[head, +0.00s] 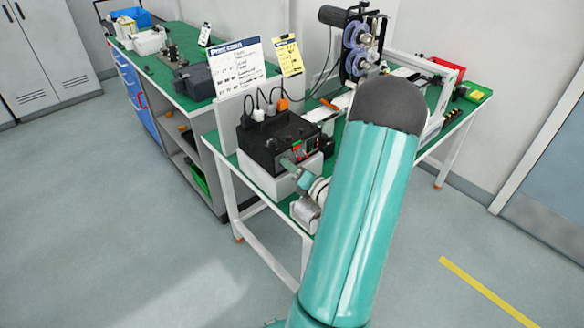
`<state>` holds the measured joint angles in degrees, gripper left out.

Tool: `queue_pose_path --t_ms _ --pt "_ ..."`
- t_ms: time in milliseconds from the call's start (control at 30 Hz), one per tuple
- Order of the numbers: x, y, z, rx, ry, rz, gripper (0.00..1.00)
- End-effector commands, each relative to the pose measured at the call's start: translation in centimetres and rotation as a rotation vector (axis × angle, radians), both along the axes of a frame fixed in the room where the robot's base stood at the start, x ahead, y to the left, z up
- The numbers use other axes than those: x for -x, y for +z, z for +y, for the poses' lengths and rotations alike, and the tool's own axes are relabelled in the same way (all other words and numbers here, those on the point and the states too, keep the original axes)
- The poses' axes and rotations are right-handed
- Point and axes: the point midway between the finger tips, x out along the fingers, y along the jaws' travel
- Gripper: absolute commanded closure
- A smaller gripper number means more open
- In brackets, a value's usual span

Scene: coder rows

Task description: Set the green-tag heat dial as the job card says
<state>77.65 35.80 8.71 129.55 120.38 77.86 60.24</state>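A black control box (265,145) stands on a white block on the green-topped bench. Its front panel shows a small red display and a small green mark (311,145), perhaps the green tag. The heat dial itself is too small or hidden to make out. My gripper (288,164) is at the box's front face, seemingly close to or touching it. Whether its fingers are open or shut cannot be told. A yellow card (288,58) and a white printed sheet (238,68) stand behind the box. Their small writing is not legible, so I cannot tell which is the job card.
Plugs and cables (267,103) rise from the box top. A machine with blue reels (357,45) stands behind my arm, which hides part of the bench. A second green-topped bench (160,68) adjoins at left. The grey floor (110,220) in front is clear.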

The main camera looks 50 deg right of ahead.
Motion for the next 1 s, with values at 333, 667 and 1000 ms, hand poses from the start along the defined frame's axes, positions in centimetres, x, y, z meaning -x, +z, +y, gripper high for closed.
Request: queue_pose_path --t_ms 333,667,1000 --pt "5.1 0.0 1.1 -0.001 -0.004 0.002 0.65" --pt "11.7 0.0 2.6 -0.001 -0.004 0.002 0.65" --pt "13.4 0.0 3.0 0.000 -0.001 0.001 0.65"
